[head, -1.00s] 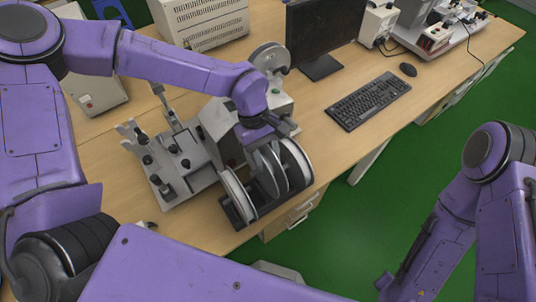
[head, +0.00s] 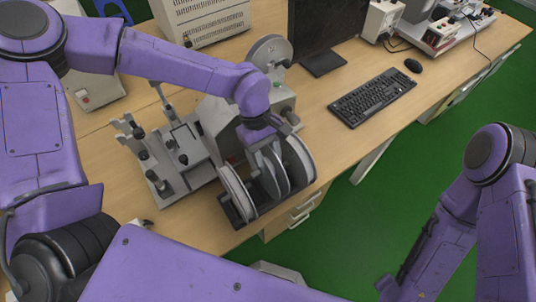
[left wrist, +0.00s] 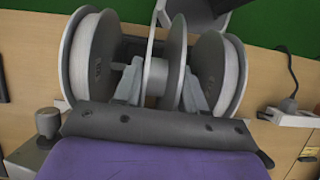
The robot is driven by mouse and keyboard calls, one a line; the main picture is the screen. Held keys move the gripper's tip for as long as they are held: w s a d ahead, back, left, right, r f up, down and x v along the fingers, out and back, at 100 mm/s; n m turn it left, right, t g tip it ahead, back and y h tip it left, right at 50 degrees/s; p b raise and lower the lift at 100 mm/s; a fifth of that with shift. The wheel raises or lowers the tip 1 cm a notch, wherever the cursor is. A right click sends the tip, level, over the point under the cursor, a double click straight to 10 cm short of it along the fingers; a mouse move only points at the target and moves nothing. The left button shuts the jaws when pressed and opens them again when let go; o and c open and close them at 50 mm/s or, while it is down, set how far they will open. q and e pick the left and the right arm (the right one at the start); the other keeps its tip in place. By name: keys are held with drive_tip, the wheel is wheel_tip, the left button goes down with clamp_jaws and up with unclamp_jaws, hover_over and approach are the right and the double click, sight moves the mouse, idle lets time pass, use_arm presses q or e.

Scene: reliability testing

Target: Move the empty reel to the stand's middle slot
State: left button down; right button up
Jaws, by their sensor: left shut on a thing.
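The empty reel (head: 271,174), a grey spool with a bare hub, is between two reels wound with white material, at the dark stand (head: 232,213) by the table's front edge. My left gripper (head: 262,147) reaches down from above and is shut on it. In the left wrist view the empty reel (left wrist: 176,60) is between the fingers (left wrist: 160,92), with the left full reel (left wrist: 78,55) and right full reel (left wrist: 232,65) beside it. I cannot tell whether it rests in the slot; its underside is hidden. My right gripper is not visible, only its arm.
A grey fixture (head: 170,155) stands left of the stand, and a grey machine with a disc (head: 270,50) behind it. A keyboard (head: 372,97), mouse (head: 412,65) and monitor (head: 325,30) are farther right. The table's front edge is close to the stand.

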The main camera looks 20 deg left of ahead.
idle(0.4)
use_arm(q)
drive_tip(key=shift+f+b, duration=0.35)
drive_tip(key=shift+f, duration=0.6)
drive_tip(key=shift+f, duration=1.05)
